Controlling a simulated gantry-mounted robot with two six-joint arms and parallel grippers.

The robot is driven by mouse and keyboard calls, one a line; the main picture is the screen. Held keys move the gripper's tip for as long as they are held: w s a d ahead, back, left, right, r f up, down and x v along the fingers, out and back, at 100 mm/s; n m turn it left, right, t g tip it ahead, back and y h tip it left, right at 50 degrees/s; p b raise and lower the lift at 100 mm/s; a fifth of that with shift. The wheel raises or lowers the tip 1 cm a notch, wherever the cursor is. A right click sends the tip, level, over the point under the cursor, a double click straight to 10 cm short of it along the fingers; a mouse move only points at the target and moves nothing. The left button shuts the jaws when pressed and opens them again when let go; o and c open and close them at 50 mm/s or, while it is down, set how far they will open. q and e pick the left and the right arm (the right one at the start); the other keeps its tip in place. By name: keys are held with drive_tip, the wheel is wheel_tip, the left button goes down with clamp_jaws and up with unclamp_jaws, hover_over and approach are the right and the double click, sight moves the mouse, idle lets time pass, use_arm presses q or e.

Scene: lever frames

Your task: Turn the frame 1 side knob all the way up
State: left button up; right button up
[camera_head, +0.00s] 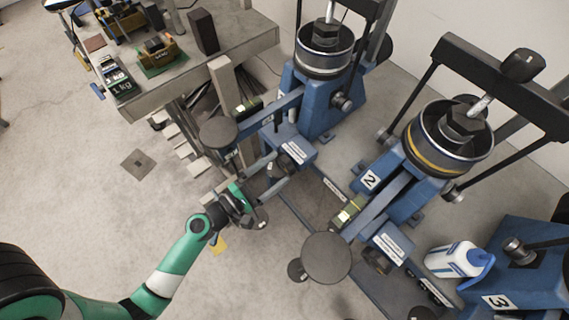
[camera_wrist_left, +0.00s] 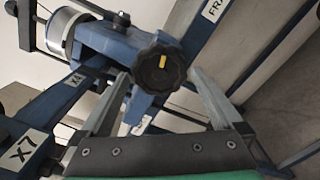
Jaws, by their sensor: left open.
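Frame 1 (camera_head: 318,105) is the blue lever frame at the upper middle of the head view, left of the frame marked 2. Its side knob (camera_head: 280,165) is dark and sits low on its near end. In the left wrist view the knob (camera_wrist_left: 158,68) is black and lobed, with a short yellow mark standing nearly upright on its face. My left gripper (camera_head: 269,176) is open at the knob, one finger on either side of it. In the left wrist view the fingers (camera_wrist_left: 160,80) flank the knob, with visible space around it. My right gripper is not in view.
Frame 2 (camera_head: 408,195) stands to the right, and frame 3 (camera_head: 520,278) at the lower right. A round grey plate (camera_head: 218,132) on frame 1 is close above my left gripper. A bench (camera_head: 180,90) stands at the upper left. The floor at left is mostly clear.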

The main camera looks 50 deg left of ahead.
sight(281, 167)
use_arm(q)
drive_tip(key=s, duration=0.2)
drive_tip(key=shift+s, duration=0.3)
drive_tip(key=shift+s, duration=0.1)
drive_tip(key=shift+n, duration=0.5)
drive_tip(key=w+p, duration=0.2)
drive_tip(key=w, duration=0.3)
drive_tip(key=shift+w+r, duration=0.1)
drive_tip(key=shift+w, duration=0.45)
drive_tip(key=shift+c, duration=0.6)
clamp_jaws()
